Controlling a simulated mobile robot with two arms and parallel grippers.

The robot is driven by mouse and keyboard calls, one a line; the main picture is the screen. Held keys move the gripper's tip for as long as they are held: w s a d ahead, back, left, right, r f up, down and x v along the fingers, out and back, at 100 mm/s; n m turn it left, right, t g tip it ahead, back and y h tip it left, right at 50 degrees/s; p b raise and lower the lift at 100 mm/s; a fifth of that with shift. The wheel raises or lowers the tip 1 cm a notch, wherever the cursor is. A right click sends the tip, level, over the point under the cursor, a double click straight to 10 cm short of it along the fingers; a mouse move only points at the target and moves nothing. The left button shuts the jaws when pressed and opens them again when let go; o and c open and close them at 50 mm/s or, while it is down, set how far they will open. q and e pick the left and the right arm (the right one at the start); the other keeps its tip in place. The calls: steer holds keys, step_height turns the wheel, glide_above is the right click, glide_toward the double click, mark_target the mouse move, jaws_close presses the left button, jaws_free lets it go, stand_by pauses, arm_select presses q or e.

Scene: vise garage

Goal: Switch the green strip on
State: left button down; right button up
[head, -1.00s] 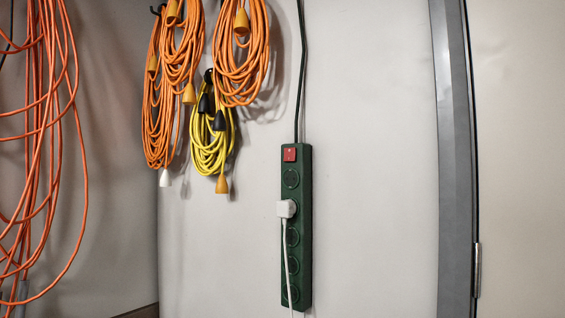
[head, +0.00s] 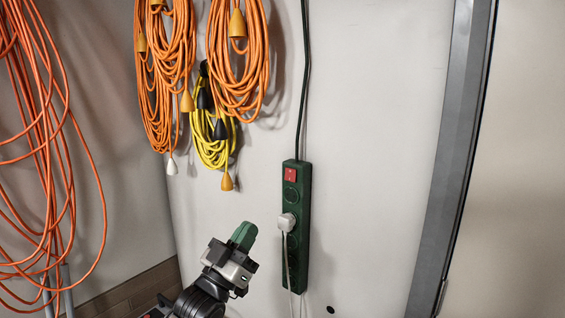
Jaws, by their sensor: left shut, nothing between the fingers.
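The green power strip (head: 303,205) is mounted upright on the pale wall, right of the picture's middle. Its red rocker switch (head: 290,174) is at the top end. A white plug (head: 286,222) sits in one of its sockets, and a white cord hangs from it. My left gripper (head: 245,232), with green fingers, is shut and empty. It shows to the left of the strip, lower than the switch, and apart from the switch in the picture. Which way the switch is set is too small to tell. My right gripper is not in view.
Coiled orange cables (head: 238,75) and a yellow cable (head: 211,140) hang on the wall at upper left. Loose orange cables (head: 45,150) hang at far left. A black cord (head: 303,80) runs up from the strip. A grey door frame (head: 450,150) stands at right. Bare wall lies between strip and frame.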

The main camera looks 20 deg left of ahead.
mark_target(290, 175)
arm_select(q)
steer(key=shift+r, duration=0.2)
steer(key=p+x, duration=0.2)
steer(key=x, duration=0.2)
steer(key=p+x, duration=0.2)
steer(key=x, duration=0.2)
steer(key=f+p+x, duration=0.1)
steer(key=p+x, duration=0.1)
steer(key=x, duration=0.2)
steer(key=shift+w+d, duration=0.2)
steer(key=shift+w, duration=0.3)
steer(key=shift+w+d+f, duration=0.15)
steer(key=shift+w+f, duration=0.05)
steer(key=shift+w, duration=0.35)
